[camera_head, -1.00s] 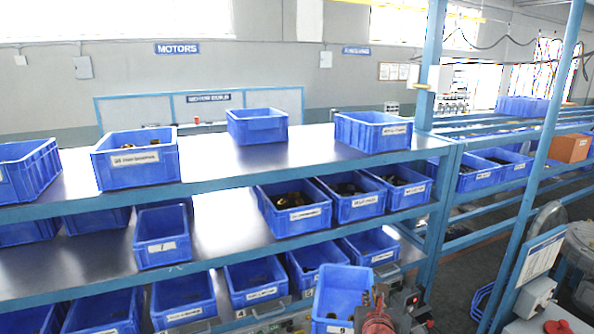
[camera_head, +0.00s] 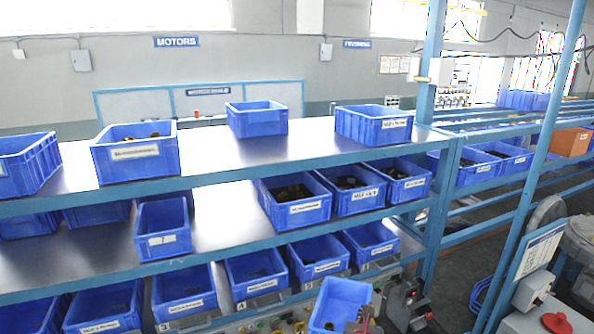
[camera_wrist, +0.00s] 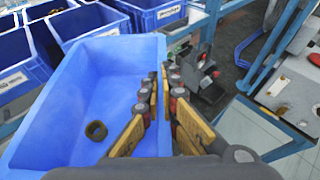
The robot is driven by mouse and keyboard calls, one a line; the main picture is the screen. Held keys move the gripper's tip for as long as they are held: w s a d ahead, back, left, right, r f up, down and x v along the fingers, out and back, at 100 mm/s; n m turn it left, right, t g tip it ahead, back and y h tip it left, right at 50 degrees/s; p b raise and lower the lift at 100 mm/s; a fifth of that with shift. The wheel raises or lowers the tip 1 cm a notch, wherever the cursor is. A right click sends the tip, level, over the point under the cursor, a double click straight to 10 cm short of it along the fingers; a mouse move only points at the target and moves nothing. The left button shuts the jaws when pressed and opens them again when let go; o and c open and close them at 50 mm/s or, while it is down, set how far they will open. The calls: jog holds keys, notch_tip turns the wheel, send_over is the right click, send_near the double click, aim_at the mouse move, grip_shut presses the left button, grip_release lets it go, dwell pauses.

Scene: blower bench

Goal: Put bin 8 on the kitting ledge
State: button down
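In the head view my gripper is partly cut off by the bottom edge. I cannot tell which surface is the kitting ledge.
Shelving holds several blue bins on three levels. The top shelf (camera_head: 215,155) has bare room between bins; the middle shelf (camera_head: 222,215) is bare beside a narrow bin (camera_head: 162,229). A blue post (camera_head: 432,130) and a red-buttoned box (camera_head: 540,318) stand right.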

jog(key=shift+r, duration=0.1)
notch_tip(320, 180, down, 21)
jog(key=b, duration=2)
jog(key=shift+r, duration=0.15)
jog(key=shift+a, duration=0.1)
